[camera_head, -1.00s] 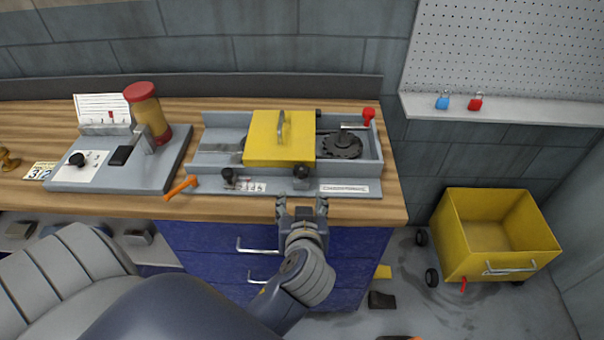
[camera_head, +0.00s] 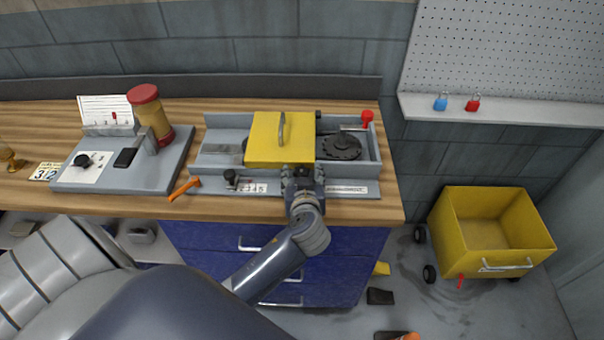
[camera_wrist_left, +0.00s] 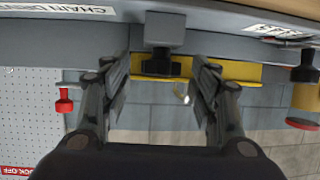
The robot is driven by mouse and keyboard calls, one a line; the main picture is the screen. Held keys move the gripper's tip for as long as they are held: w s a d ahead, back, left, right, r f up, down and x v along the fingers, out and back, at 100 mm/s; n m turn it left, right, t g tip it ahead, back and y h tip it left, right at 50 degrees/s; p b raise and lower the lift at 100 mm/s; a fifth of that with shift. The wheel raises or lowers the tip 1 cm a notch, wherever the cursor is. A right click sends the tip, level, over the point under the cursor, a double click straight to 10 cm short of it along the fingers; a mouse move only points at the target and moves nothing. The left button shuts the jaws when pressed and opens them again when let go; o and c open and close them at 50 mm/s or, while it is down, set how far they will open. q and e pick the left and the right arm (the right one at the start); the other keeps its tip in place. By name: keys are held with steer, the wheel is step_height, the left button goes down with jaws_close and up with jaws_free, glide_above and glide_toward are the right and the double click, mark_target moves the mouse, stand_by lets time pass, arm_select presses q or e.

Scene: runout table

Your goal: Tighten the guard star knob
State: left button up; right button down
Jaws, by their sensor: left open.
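The yellow guard (camera_head: 265,140) with a grey handle sits closed over part of the grey machine (camera_head: 215,133). Its black star knob (camera_wrist_left: 161,65) shows in the left wrist view, below a grey block and against the guard's yellow edge. My left gripper (camera_head: 298,174) is at the machine's front edge in the head view and covers the knob there. In the left wrist view my left gripper (camera_wrist_left: 160,80) is open, with one finger on each side of the knob and visible gaps. Contact with the knob is not visible. My right gripper is not in view.
A second black knob (camera_head: 231,177) and an orange lever (camera_head: 184,188) are left along the front. A dark toothed wheel (camera_head: 340,146) and a red knob (camera_head: 367,116) are right of the guard. A yellow cart (camera_head: 490,235) stands on the floor at right.

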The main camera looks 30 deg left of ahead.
arm_select(q)
steer(key=c, duration=0.9)
steer(key=shift+c, duration=0.8)
steer(key=shift+s+a+h, duration=0.1)
steer(key=shift+h, duration=0.2)
steer(key=m+h, duration=0.1)
steer(key=m+t+h+p, duration=0.1)
steer(key=shift+s+a+m+p, duration=0.15)
steer(key=shift+a+m+p, duration=0.15)
steer(key=shift+m, duration=0.1)
steer(key=shift+a+m+t+h+p, duration=0.15)
steer(key=shift+m+t+h+p, duration=0.15)
steer(key=shift+m+h+p, duration=0.5)
steer(key=shift+a+m+t+h+p, duration=0.1)
steer(key=shift+m+t+h+p, duration=0.2)
steer(key=shift+m+h, duration=0.5)
steer(key=shift+h, duration=0.4)
steer(key=shift+f, duration=0.1)
